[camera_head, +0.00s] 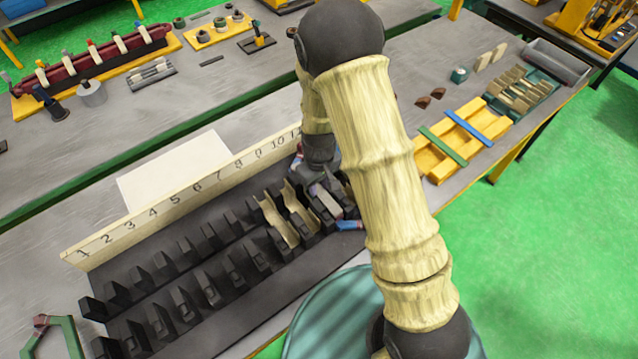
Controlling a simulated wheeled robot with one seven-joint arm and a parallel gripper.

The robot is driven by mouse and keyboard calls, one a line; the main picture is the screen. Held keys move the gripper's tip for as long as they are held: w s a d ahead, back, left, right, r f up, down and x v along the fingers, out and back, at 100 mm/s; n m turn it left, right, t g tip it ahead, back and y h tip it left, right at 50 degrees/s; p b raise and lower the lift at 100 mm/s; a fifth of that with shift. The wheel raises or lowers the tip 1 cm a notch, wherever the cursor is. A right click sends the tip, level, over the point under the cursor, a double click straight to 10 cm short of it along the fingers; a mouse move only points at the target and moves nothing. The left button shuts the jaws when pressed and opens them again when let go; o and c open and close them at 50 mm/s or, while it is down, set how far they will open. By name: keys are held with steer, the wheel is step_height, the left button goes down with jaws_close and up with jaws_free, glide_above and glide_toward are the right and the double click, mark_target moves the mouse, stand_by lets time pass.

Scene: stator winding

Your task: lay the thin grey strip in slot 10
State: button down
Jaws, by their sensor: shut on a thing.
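A dark stator block (215,290) lies on the near bench, with two rows of black teeth forming slots. A pale board (160,205) behind it carries slot numbers from 1 at the left; 10 is readable near my arm and the end beyond is hidden. Cream liners (276,219) sit in slots toward the right end. My gripper (326,196) is over the block's right end, around slot 10, seen from above and partly covered by my wrist. It is shut on the thin grey strip (328,203), which shows only partly. I cannot tell whether the strip touches the slot.
A white sheet (175,170) lies behind the board. To the right are a yellow frame with blue and green bars (455,143), small brown pieces (430,98) and a grey tray (556,62). My arm crosses the middle.

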steer(key=shift+f, duration=0.35)
stand_by(0.4)
steer(key=c, duration=1.1)
jaws_free()
steer(key=shift+o, duration=0.2)
steer(key=shift+r+p, duration=0.55)
steer(key=shift+r, duration=0.4)
step_height(320, 180, up, 7)
steer(key=p, duration=0.5)
steer(key=shift+r, duration=0.15)
step_height(320, 180, up, 17)
steer(key=b, duration=0.3)
glide_above(319, 190)
steer(key=shift+r, duration=0.2)
